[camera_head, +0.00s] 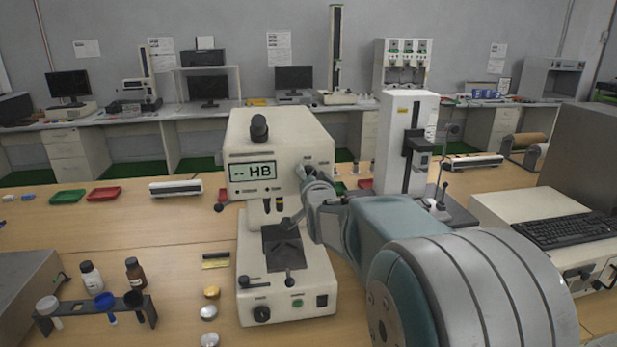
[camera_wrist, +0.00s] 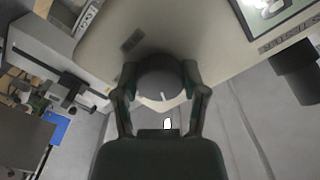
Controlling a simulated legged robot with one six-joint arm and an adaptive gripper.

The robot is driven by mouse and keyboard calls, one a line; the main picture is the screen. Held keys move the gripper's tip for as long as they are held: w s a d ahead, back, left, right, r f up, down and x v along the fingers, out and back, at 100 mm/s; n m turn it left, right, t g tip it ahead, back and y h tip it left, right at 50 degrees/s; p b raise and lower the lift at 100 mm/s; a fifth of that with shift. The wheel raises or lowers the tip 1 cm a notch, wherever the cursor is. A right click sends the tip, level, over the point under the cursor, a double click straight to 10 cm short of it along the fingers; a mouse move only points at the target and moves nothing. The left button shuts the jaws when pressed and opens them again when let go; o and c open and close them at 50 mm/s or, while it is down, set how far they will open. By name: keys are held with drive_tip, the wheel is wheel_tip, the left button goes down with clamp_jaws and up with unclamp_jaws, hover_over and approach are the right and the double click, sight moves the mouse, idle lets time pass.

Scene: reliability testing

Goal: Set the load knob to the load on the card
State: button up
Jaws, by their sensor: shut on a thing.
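The cream hardness tester (camera_head: 285,130) stands on the wooden bench, and its display (camera_head: 252,171) reads "-- HB". In the head view my gripper (camera_head: 310,178) is at the right side of the tester's head and hides the knob there. In the wrist view the round dark load knob (camera_wrist: 160,82) shows a short white pointer mark near its lower edge. My gripper (camera_wrist: 160,75) has one finger on each side of the knob and is shut on it. I cannot make out a card with a readable load, nor the scale marks around the knob.
Left of the tester lie a black and yellow block (camera_head: 215,260), several small round discs and a rack (camera_head: 100,310) with bottles. A tall white test stand (camera_head: 408,140) and a keyboard (camera_head: 565,229) are to the right. The bench front-left of the tester has some free room.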

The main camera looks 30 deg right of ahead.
drive_tip(key=m, duration=0.4)
drive_tip(key=shift+r+m, duration=0.1)
drive_tip(key=shift+m, duration=0.2)
drive_tip(key=m, duration=0.4)
drive_tip(key=shift+m, duration=0.3)
drive_tip(key=m, duration=0.6)
drive_tip(key=shift+f+m, duration=0.25)
drive_tip(key=shift+m, duration=0.95)
drive_tip(key=shift+f, duration=0.15)
drive_tip(key=o, duration=1.1)
drive_tip(key=shift+d, duration=0.1)
drive_tip(key=shift+o, duration=0.2)
drive_tip(key=shift+r, duration=0.2)
